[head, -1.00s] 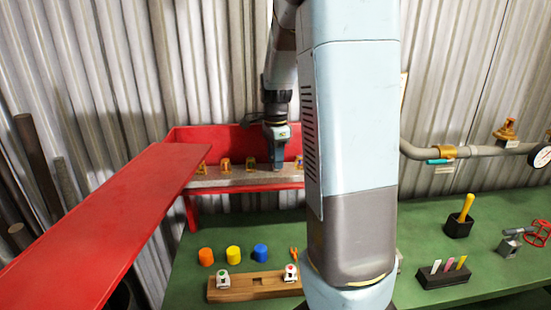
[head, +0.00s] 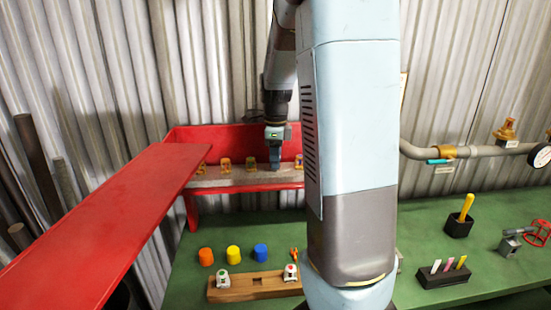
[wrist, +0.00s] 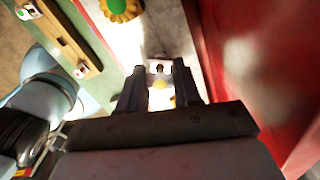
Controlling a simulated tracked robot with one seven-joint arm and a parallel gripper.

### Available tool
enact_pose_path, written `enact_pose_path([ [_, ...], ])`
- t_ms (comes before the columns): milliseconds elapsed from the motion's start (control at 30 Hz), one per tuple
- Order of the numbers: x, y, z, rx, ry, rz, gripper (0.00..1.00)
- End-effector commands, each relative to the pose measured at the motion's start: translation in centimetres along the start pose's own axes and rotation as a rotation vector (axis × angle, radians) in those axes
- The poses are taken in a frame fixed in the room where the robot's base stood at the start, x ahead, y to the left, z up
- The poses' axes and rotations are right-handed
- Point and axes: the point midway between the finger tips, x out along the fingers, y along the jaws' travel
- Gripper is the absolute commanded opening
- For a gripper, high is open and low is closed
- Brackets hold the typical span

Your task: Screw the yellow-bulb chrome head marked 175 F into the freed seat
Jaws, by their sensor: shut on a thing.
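My gripper (head: 275,166) hangs over the grey shelf (head: 228,181) in the red open box, in line with a row of brass fittings (head: 225,164). In the wrist view my gripper (wrist: 160,88) is shut on a small head (wrist: 158,70) with a pale label or plate and some yellow below it. Its marking is too small to read. The seat under the head is hidden by the jaws, so I cannot tell whether the head touches it. One brass fitting with a green middle (wrist: 120,8) shows at the top of the wrist view.
A wooden block (head: 236,294) on the green bench holds two white-plated heads, green-dotted and red-dotted, with an empty recess between. Orange, yellow and blue caps (head: 233,254) stand behind it. The long red lid (head: 120,220) slopes along the left. My arm hides the middle.

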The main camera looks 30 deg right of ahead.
Motion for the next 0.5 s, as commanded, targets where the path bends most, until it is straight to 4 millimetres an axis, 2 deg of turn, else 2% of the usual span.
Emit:
enact_pose_path([
  [500, -0.09, -0.1, -0.02, 0.446, -0.002, -0.003, 0.0],
])
